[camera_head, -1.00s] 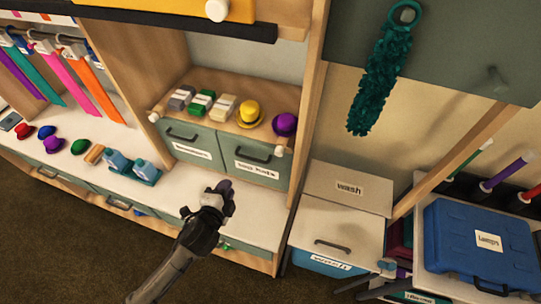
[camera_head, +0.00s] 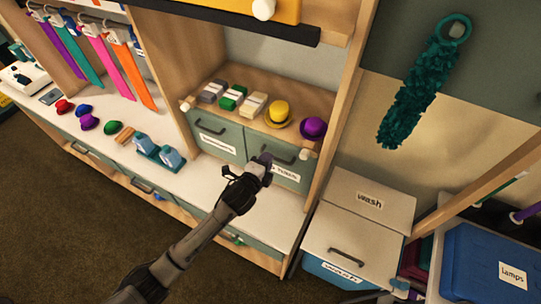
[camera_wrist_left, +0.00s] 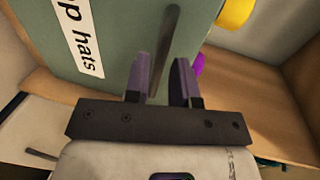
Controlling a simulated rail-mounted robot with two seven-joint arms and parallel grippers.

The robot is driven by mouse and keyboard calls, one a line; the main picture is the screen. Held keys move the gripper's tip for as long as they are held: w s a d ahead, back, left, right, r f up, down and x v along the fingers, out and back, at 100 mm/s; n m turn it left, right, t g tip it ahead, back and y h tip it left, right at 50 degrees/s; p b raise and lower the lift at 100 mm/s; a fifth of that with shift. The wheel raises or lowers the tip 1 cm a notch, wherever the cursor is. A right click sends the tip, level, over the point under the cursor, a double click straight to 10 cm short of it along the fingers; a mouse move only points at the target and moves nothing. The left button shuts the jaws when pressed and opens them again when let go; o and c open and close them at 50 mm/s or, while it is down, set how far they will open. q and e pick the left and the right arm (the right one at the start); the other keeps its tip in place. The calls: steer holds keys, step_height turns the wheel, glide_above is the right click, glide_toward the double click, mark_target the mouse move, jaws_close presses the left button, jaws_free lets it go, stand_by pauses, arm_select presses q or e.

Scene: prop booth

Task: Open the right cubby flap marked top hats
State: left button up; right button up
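The right cubby flap (camera_head: 290,176) is grey-green and looks shut, with a dark bar handle (camera_head: 278,158). Its white label (camera_head: 290,172) is partly hidden by my gripper; in the left wrist view the label (camera_wrist_left: 80,35) shows "p hats". My left gripper (camera_head: 263,164) is in front of this flap. In the left wrist view its two fingers (camera_wrist_left: 160,82) are apart, with the flap's handle (camera_wrist_left: 166,45) running between them. A gap shows beside the handle, and I see no firm grip. My right gripper is not in view.
The left cubby flap (camera_head: 218,143) is shut beside it. Above sit several blocks, a yellow hat (camera_head: 279,112) and a purple hat (camera_head: 312,128). A wash bin (camera_head: 352,245) stands at right. White counter (camera_head: 265,212) lies below the flaps.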

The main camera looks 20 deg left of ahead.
arm_select(q)
steer(key=shift+x, duration=1.55)
steer(key=shift+c, duration=0.5)
jaws_close()
